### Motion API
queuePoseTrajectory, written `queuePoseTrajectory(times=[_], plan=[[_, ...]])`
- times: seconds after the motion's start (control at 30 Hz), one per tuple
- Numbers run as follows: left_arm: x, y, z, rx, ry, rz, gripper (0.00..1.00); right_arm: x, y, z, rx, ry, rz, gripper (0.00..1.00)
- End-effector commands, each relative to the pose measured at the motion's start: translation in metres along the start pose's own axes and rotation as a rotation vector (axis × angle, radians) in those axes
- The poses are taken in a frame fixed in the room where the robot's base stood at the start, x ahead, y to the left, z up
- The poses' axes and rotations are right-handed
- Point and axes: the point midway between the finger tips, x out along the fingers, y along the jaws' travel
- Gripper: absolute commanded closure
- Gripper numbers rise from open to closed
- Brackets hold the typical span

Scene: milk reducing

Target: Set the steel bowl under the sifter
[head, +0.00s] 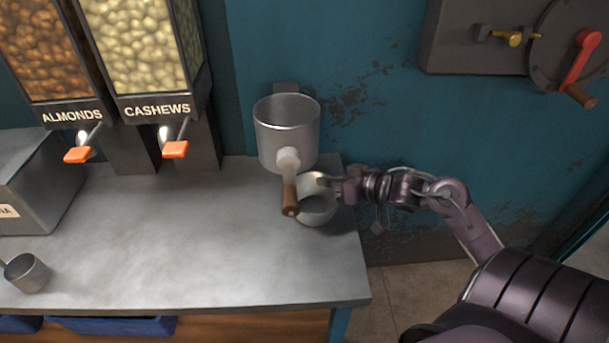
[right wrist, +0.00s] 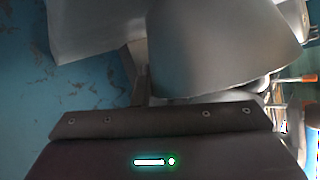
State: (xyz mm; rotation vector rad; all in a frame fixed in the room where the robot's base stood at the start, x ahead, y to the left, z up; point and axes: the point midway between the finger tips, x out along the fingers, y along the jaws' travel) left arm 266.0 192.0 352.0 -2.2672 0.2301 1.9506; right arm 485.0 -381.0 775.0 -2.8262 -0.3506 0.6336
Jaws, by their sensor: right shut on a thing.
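The sifter (head: 287,135) is a steel cup fixed to the blue wall, with a wooden-tipped handle pointing toward me. The steel bowl (head: 317,212) is below it at the right end of the counter, partly hidden behind the sifter's handle. My right gripper (head: 330,186) reaches in from the right and is shut on the bowl's right-hand rim. In the right wrist view the bowl (right wrist: 220,45) fills the upper middle, close to the gripper. I cannot tell whether the bowl touches the counter. My left gripper is not in view.
The grey counter (head: 180,245) is mostly clear in the middle and ends just right of the bowl. A small metal cup (head: 27,273) stands at the far left. Almond (head: 50,50) and cashew (head: 145,45) dispensers hang at the back left. A crank box (head: 490,40) is at upper right.

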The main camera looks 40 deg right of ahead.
Motion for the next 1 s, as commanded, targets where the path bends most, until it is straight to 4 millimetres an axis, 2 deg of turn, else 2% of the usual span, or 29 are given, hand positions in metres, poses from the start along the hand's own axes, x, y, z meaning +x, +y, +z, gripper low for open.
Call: queuePoseTrajectory(times=[0.1, 0.37, 0.57, 0.6, 0.67, 0.97, 1.0], plan=[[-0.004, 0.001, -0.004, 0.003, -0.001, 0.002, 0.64, 0.021, -0.002, -0.01, -0.001, 0.003, -0.001, 1.0], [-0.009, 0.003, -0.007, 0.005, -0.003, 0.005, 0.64, 0.041, -0.005, -0.018, -0.001, 0.002, 0.0, 1.0], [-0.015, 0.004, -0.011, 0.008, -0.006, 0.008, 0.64, 0.069, -0.008, -0.03, -0.001, 0.003, 0.0, 1.0], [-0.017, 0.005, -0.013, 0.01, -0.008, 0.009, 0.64, 0.071, -0.006, -0.019, 0.002, -0.003, 0.001, 1.0], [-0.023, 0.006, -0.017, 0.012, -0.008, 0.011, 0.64, 0.073, -0.004, -0.015, 0.003, -0.001, 0.001, 1.0], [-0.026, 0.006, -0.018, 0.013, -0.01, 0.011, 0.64, 0.073, -0.004, -0.014, 0.001, 0.0, 0.001, 1.0], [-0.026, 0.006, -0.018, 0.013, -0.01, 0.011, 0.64, 0.073, -0.004, -0.013, 0.001, -0.001, 0.001, 0.88]])
